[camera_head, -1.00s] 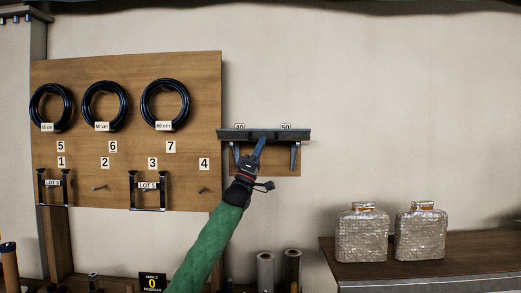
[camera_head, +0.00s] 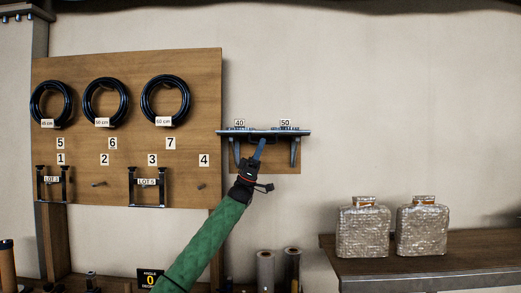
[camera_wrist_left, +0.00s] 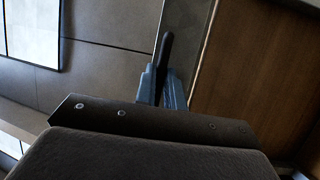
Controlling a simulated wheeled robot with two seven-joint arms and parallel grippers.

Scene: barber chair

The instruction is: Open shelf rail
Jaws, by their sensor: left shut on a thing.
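A small wall shelf (camera_head: 228,133) with two brackets holds a row of small bluish things, with number tags 40 and 50 above it. The dark front rail (camera_head: 285,138) lies low along the shelf's front edge and leaves the tags and contents uncovered. My left gripper (camera_head: 262,146) reaches up from below to the middle of this front edge and is shut on the rail. In the left wrist view, the blue fingers of my gripper (camera_wrist_left: 166,80) close around a dark bar (camera_wrist_left: 164,48). The exact contact is partly hidden. My right gripper is out of view.
A wooden board (camera_head: 130,190) with black cable coils, hooks and number tags hangs left of the shelf. Rolls (camera_head: 292,268) stand below the shelf. The wall at right is bare.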

